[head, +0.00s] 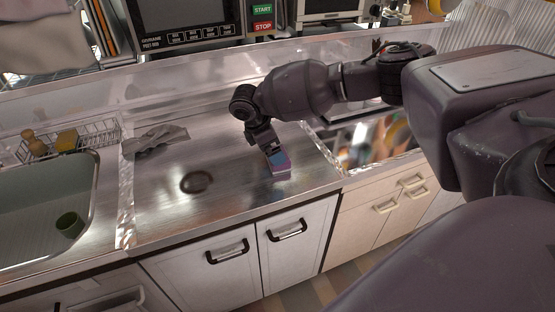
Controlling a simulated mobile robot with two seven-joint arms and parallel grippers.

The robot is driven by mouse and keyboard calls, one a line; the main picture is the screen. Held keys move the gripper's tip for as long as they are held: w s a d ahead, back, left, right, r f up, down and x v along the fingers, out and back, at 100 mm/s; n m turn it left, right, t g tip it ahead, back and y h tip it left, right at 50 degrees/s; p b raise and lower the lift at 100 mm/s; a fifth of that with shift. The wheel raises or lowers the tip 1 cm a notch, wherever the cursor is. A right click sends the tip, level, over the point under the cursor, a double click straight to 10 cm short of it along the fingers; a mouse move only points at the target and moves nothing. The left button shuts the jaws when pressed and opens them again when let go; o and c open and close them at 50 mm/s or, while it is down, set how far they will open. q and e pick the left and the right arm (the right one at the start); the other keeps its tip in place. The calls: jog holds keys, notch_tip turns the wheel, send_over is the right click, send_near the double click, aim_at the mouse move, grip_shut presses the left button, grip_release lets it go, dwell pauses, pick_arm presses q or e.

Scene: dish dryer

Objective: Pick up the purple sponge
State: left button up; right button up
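The purple sponge (281,171) is a small block, bluish on top and pink-purple lower down. It is on or just above the metal counter (225,200), near the counter's right part. My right gripper (271,150) comes down from the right arm and its tips meet the upper end of the sponge in the picture. Whether the fingers are closed around the sponge or only above it is too small to tell. My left gripper is not in view.
Grey gloves (158,138) lie on the counter. A round drain (196,182) is left of the sponge. Cabinet handles (228,251) project below.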

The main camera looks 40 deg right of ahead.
jog(key=x, duration=0.4)
jog(key=shift+w+b, duration=0.1)
jog(key=shift+b, duration=0.25)
jog(key=shift+d+f, duration=0.15)
jog(key=shift+f, duration=0.15)
jog(key=shift+c, duration=0.5)
jog(key=c, duration=0.6)
notch_tip(320, 180, up, 6)
jog(key=shift+r+p, duration=0.2)
jog(key=shift+p, duration=0.5)
notch_tip(320, 180, up, 14)
jog(key=shift+f+p, duration=0.15)
jog(key=shift+p, duration=0.95)
